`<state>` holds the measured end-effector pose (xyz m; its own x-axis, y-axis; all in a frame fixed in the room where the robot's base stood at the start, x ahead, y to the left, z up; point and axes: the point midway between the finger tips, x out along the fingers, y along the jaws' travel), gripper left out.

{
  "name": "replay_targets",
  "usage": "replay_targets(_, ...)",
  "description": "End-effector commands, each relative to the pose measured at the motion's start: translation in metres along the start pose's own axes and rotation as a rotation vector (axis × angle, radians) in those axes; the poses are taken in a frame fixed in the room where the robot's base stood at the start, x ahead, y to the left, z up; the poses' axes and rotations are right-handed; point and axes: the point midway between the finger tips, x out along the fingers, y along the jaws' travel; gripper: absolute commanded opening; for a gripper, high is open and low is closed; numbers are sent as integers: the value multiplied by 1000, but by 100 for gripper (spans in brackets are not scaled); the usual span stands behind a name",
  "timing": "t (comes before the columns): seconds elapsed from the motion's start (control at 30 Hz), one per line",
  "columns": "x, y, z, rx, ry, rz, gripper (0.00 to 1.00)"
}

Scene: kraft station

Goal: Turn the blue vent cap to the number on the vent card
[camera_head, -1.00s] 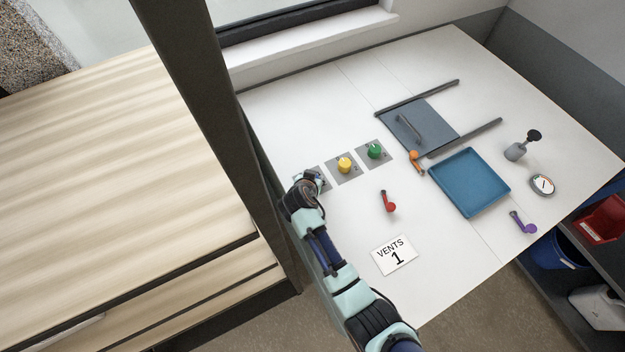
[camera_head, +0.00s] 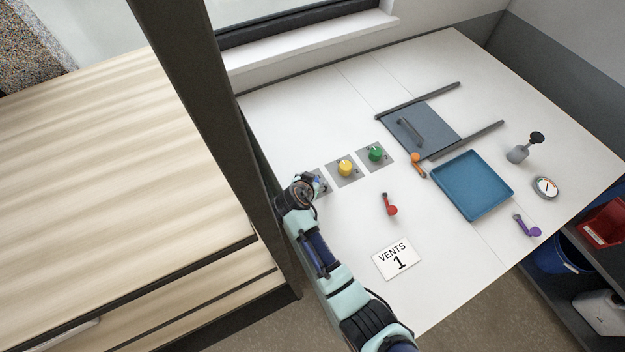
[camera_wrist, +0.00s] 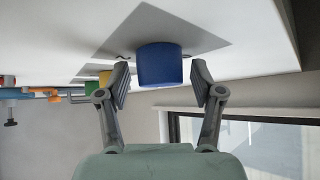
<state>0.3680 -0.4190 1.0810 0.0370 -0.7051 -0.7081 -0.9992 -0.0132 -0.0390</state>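The vent card (camera_head: 397,258) lies on the white table and reads "VENTS 1". The blue vent cap (camera_wrist: 159,65) stands on its grey plate (camera_wrist: 205,38) in the wrist view. My gripper (camera_wrist: 160,84) is open, with one finger on each side of the cap and a visible gap to both pads. In the head view my gripper (camera_head: 306,184) and wrist cover most of the blue cap and its plate. A dark mark shows on the plate left of the cap, but I cannot read the cap's setting.
A yellow cap (camera_head: 345,167) and a green cap (camera_head: 376,153) stand on plates to the right. A red handle (camera_head: 389,204), an orange handle (camera_head: 417,166), a blue tray (camera_head: 471,185) and a sliding panel (camera_head: 432,128) lie farther right. A dark post (camera_head: 215,130) rises close at left.

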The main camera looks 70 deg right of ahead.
Motion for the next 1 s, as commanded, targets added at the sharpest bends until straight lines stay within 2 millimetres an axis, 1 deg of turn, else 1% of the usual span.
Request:
replay_targets(0.23,-1,0,-1,0,2,0,69)
replay_targets(0.33,-5,-1,-6,2,3,-1,69)
replay_targets(0.47,-23,-2,-24,4,5,-3,69)
replay_targets(0.6,-46,-4,-47,4,5,-3,69)
replay_targets(0.7,-60,-4,-60,3,3,-2,69)
replay_targets(0.83,-69,-4,-69,1,1,-1,69)
replay_targets(1.0,-71,-4,-71,0,1,0,69)
